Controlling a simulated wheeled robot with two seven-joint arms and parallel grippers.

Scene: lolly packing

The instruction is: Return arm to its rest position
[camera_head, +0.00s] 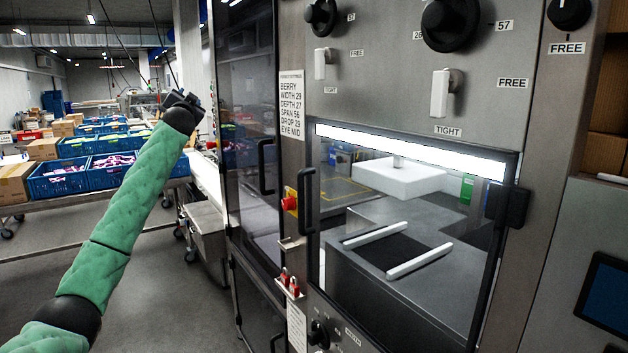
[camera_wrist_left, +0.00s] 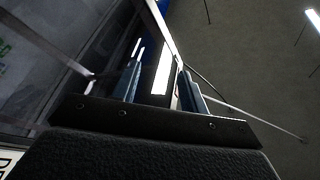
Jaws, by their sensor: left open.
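My left arm, in a green sleeve, rises from the lower left of the head view. My left gripper (camera_head: 184,98) is at its far end, raised in front of the aisle and left of the machine. In the left wrist view the two fingers of the gripper (camera_wrist_left: 160,85) stand apart with nothing held between them. The fingers point up toward the ceiling and lights. My right arm and gripper do not show.
A steel machine (camera_head: 385,100) with knobs, labels and a glass window (camera_head: 400,215) fills the right. Its open-looking glass side panel (camera_head: 250,130) stands near my arm. Blue crates (camera_head: 58,180) and cardboard boxes (camera_head: 14,184) sit on a table at left. The floor (camera_head: 160,290) is clear.

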